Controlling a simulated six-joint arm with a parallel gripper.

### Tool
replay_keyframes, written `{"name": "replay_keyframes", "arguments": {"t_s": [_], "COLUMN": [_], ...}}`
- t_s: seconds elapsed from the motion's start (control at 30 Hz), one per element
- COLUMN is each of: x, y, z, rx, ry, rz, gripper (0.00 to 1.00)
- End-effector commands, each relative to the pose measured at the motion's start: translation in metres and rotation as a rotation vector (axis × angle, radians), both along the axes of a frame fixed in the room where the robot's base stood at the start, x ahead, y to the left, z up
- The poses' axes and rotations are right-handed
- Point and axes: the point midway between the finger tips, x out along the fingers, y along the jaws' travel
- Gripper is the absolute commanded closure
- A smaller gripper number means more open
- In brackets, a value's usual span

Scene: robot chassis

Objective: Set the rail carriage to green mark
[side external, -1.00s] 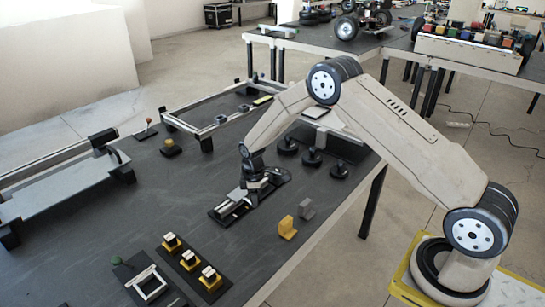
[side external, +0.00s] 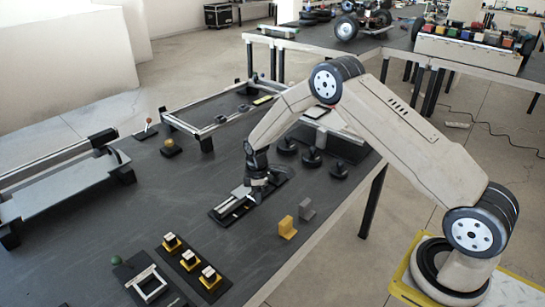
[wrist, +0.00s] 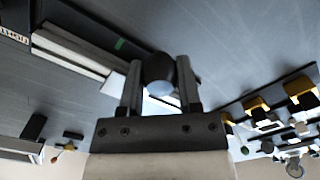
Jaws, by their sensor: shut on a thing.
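The rail (side external: 234,204) is a pale strip on a dark base plate on the table. My gripper (side external: 257,190) is low over the far right part of the base plate. In the wrist view my gripper (wrist: 160,90) has a finger on each side of a dark round knob (wrist: 158,68), apparently the carriage's handle, and is shut on it. The carriage body is mostly hidden beneath the knob and fingers. The green mark (wrist: 119,43) is a small strip beside the rail (wrist: 75,52), apart from the knob. I cannot make out the mark in the side view.
Several yellow-based blocks (side external: 190,260) stand near the front edge, with a white frame (side external: 150,284) beside them. A yellow bracket (side external: 287,228) and grey block (side external: 306,210) stand right of the rail. Black knobs (side external: 312,157) stand behind.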

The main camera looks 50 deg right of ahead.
Motion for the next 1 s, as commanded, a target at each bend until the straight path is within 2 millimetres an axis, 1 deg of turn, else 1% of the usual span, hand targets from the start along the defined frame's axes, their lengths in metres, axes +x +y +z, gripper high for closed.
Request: {"name": "replay_keyframes", "arguments": {"t_s": [0.03,0.1,0.2,0.3,0.5,0.53,0.57,0.6,0.63,1.0], "x": [0.002,0.002,0.001,0.001,0.001,0.001,0.001,0.001,0.001,0.000], "y": [-0.011,-0.022,-0.032,-0.035,-0.034,-0.034,-0.034,-0.034,-0.034,-0.034], "z": [0.001,0.001,0.001,0.001,0.001,0.001,0.001,0.001,0.001,0.002], "rx": [-0.002,-0.001,-0.001,0.000,0.000,0.000,0.000,0.000,0.000,0.001], "ry": [-0.006,-0.006,-0.006,-0.006,-0.006,-0.006,-0.006,-0.006,-0.006,-0.002], "rz": [-0.004,-0.005,-0.003,-0.001,-0.001,-0.001,0.000,0.000,0.000,0.000], "gripper": [1.00,1.00,1.00,1.00,1.00,0.50,0.41,0.28,0.21,0.21]}}
